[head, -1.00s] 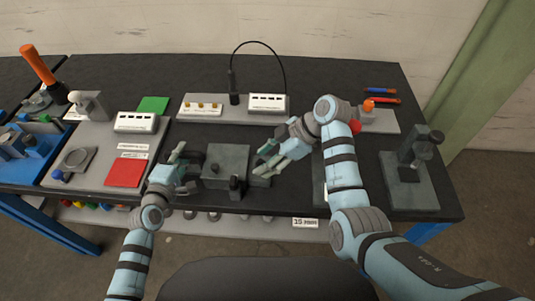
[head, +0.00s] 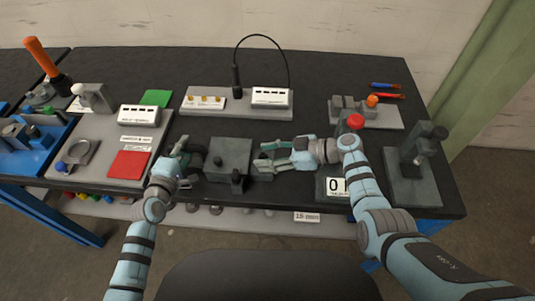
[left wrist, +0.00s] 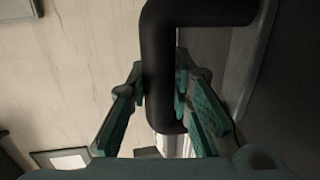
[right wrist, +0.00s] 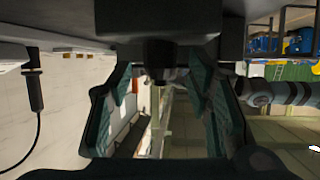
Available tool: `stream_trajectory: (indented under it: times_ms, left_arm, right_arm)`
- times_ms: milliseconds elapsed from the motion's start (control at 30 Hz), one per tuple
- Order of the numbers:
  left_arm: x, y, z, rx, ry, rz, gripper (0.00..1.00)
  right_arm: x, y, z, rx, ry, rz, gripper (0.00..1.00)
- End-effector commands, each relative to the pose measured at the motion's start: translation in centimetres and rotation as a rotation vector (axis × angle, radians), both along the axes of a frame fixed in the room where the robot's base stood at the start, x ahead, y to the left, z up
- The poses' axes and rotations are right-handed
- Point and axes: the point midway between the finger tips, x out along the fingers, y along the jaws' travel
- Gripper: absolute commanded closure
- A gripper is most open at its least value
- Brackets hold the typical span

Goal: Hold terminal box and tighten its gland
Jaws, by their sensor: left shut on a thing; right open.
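The terminal box (head: 230,158) is a dark grey block on the black table, with a small dark post at its front. My left gripper (head: 184,162) is at its left side. In the left wrist view its fingers (left wrist: 158,100) are shut on a black bent handle (left wrist: 158,70). My right gripper (head: 268,157) is open at the box's right side, its fingers pointing at it. In the right wrist view the dark round gland (right wrist: 160,55) sticks out from the box (right wrist: 165,18) between the open fingers (right wrist: 165,90). I cannot tell whether they touch it.
Behind the box stands a grey base (head: 222,108) with brass pieces, a white labelled block and a cable loop. A red square (head: 129,164) and green square (head: 156,98) lie left. A dark stand (head: 418,165) is at the right. A numbered plate (head: 337,187) lies near my right arm.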

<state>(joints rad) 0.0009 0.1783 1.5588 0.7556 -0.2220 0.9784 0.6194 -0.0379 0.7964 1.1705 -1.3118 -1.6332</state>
Motion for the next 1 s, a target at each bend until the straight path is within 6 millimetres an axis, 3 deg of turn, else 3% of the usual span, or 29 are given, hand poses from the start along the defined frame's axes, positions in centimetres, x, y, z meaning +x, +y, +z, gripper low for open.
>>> stream_trajectory:
  times_ms: [67,300,533,800,1000]
  left_arm:
    - [-0.01,-0.02,-0.03,0.000,0.001,0.000,1.00]
    - [0.01,-0.06,-0.03,0.000,0.001,-0.001,1.00]
    - [0.00,-0.08,-0.03,0.000,0.001,-0.002,1.00]
    - [-0.01,-0.09,-0.03,-0.001,0.001,-0.002,1.00]
    - [-0.01,-0.06,-0.02,-0.001,0.001,-0.001,1.00]
  right_arm:
    - [0.00,-0.02,0.00,0.000,0.000,0.000,0.61]
    - [-0.01,-0.06,0.01,0.000,0.000,0.000,0.99]
    - [-0.15,0.07,-0.17,-0.002,-0.002,-0.054,1.00]
    - [-0.60,0.32,-0.05,0.002,-0.001,-0.339,1.00]
    - [-0.53,0.21,0.07,0.003,-0.001,-0.412,1.00]
